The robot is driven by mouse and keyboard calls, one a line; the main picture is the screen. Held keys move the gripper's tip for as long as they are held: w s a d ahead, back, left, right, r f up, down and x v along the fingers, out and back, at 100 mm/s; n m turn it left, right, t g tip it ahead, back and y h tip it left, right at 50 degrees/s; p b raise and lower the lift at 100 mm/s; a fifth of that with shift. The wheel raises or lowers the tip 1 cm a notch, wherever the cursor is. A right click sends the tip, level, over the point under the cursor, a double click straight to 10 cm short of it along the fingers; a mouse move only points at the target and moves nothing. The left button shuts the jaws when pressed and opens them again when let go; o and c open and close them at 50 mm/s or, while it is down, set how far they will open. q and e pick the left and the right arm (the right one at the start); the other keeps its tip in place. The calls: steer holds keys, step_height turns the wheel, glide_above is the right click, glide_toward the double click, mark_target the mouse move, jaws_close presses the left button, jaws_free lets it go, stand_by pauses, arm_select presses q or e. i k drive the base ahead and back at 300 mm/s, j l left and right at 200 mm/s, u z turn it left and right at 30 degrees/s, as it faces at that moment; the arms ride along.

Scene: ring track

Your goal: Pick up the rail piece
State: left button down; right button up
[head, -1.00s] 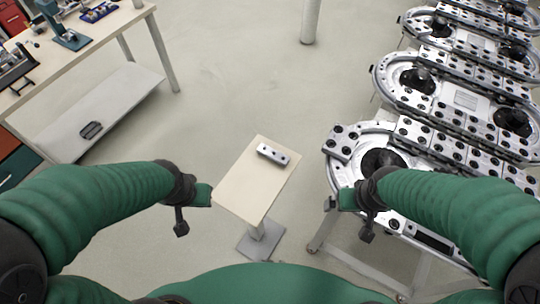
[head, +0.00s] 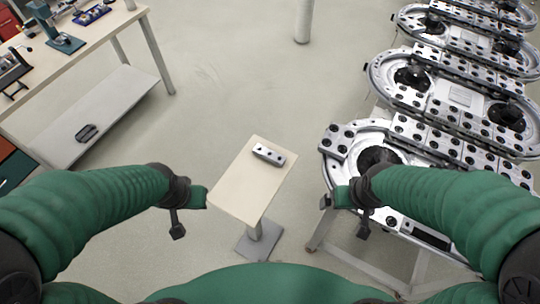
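The rail piece (head: 269,154), a small silver block with dark holes, lies on the far part of a small beige pedestal table (head: 240,190) in the middle of the head view. My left gripper (head: 200,197) is left of the table's near-left edge, apart from the rail piece. My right gripper (head: 332,198) is to the right of the table, in front of the ring track, also apart from the rail piece. Both appear empty. The fingers are too small and side-on to tell whether they are open or shut.
Silver ring tracks (head: 440,94) with several dark-holed blocks fill the right side, close to my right arm. A workbench (head: 70,55) with tools and a lower shelf (head: 100,118) stands at the upper left. A pale post (head: 304,20) stands at the back. The floor between is clear.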

mark_target(274, 157)
steer(key=i+j+z, duration=0.1)
steer(key=j, duration=0.2)
steer(key=i+j+z, duration=0.25)
steer(key=j, duration=0.4)
steer(key=i+j+z, duration=0.1)
steer(key=i+j, duration=0.15)
steer(key=j, duration=0.15)
